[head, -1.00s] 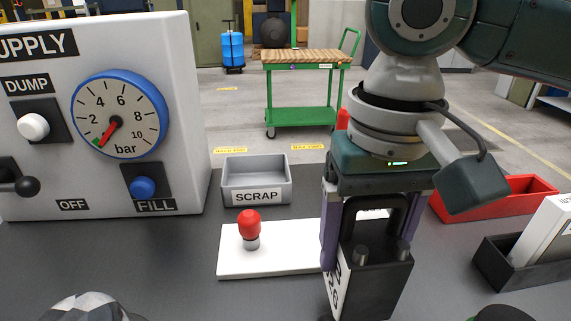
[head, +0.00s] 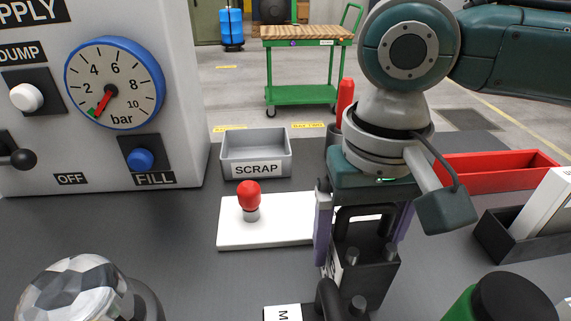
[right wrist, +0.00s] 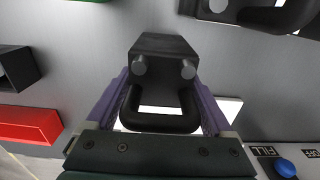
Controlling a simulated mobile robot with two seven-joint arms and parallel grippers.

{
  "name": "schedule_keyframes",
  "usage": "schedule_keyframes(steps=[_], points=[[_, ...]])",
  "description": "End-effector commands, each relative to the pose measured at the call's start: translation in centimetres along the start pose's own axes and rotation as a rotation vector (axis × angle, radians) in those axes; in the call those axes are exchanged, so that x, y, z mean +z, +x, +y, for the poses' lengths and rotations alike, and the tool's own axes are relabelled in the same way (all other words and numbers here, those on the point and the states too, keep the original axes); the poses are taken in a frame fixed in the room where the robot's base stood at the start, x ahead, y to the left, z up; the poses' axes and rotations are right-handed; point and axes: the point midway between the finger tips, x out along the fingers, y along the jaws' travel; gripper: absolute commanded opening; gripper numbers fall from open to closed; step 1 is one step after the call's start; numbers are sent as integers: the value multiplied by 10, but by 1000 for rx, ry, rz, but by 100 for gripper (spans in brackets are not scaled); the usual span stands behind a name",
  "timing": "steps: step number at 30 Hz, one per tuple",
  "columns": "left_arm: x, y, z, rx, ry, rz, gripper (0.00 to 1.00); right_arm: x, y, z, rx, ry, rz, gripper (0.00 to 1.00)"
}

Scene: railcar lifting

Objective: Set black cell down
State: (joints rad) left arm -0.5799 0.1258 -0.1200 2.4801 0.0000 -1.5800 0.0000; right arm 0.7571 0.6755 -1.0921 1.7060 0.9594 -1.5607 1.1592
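The black cell (head: 362,265) is a dark block with two round studs on top and a loop handle. My right gripper (head: 362,225) is shut on its handle, with a purple finger at each side. The cell also shows in the right wrist view (right wrist: 163,48), upright between the fingers. I cannot tell whether its base touches the bench (head: 180,245). A second dark cell (head: 330,300) with a handle and a white label marked "M" is right in front of it, partly cut off. My left gripper is not in view.
A white plate (head: 285,230) with a red knob (head: 249,195) lies left of the held cell. A SCRAP tray (head: 285,150), a red bin (head: 490,170) and a black bin (head: 500,240) stand around. A checkered dome (head: 75,290) and a green-black object (head: 505,300) are near the front.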

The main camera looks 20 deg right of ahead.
Motion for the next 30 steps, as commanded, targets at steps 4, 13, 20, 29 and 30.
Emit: schedule_keyframes(steps=[4,13,20,29,30], points=[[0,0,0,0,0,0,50,0,0,0,0,0,0,100],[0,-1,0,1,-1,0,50,0,-8,0,1,0,2,100],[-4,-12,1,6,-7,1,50,-1,-54,0,-2,0,4,100],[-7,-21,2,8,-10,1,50,-1,-111,0,-1,1,2,100],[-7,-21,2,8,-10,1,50,-1,-115,0,-1,1,1,100]])
